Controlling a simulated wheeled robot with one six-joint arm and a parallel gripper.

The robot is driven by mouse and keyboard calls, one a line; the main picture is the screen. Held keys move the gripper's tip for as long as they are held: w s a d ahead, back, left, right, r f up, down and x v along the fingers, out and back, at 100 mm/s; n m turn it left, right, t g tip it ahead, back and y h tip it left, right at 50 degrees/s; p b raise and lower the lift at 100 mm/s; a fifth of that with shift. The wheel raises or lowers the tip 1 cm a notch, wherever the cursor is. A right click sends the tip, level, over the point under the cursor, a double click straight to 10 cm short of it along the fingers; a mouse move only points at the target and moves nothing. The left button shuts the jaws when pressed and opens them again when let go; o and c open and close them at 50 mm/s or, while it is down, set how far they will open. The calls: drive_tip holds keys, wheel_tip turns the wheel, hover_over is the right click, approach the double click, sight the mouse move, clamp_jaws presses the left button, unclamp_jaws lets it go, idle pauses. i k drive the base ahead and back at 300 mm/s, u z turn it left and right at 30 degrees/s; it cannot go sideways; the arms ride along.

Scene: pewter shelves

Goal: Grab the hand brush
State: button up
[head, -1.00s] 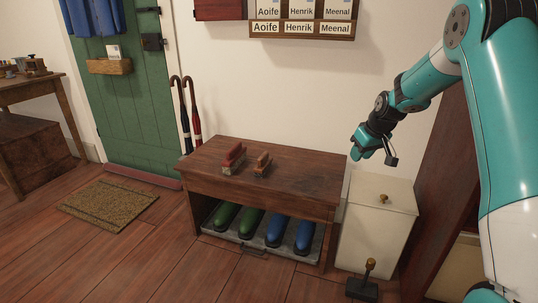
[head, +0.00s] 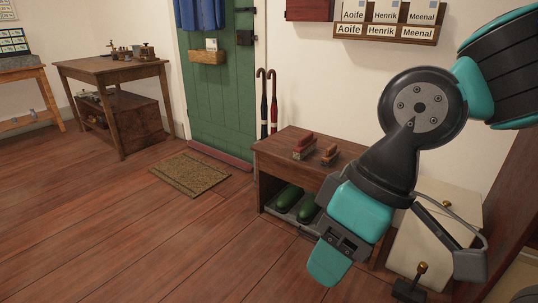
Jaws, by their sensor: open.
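Two small brush-like things lie side by side on top of the dark wooden bench. The left one (head: 304,147) is red and larger; the right one (head: 330,155) is smaller and orange-brown. I cannot tell for sure which is the hand brush. My gripper (head: 330,260) is large in the foreground, in front of the bench and lower in the picture than both things, apart from them. It points downward and is open, with nothing visible in it. My arm hides the right part of the bench.
The bench (head: 272,150) has green footwear (head: 288,197) on its low shelf. Two umbrellas (head: 267,105) stand behind its left end. A white lidded bin (head: 420,245) stands to the right, partly behind my arm. A doormat (head: 192,174) and open floor lie to the left.

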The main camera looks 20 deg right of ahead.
sight(307, 143)
drive_tip(key=z, duration=0.45)
drive_tip(key=k, duration=0.15)
drive_tip(key=u, duration=1.85)
drive_tip(key=i, duration=2.15)
drive_tip(key=z, duration=1.35)
drive_tip(key=i, duration=0.7)
drive_tip(key=z, duration=0.75)
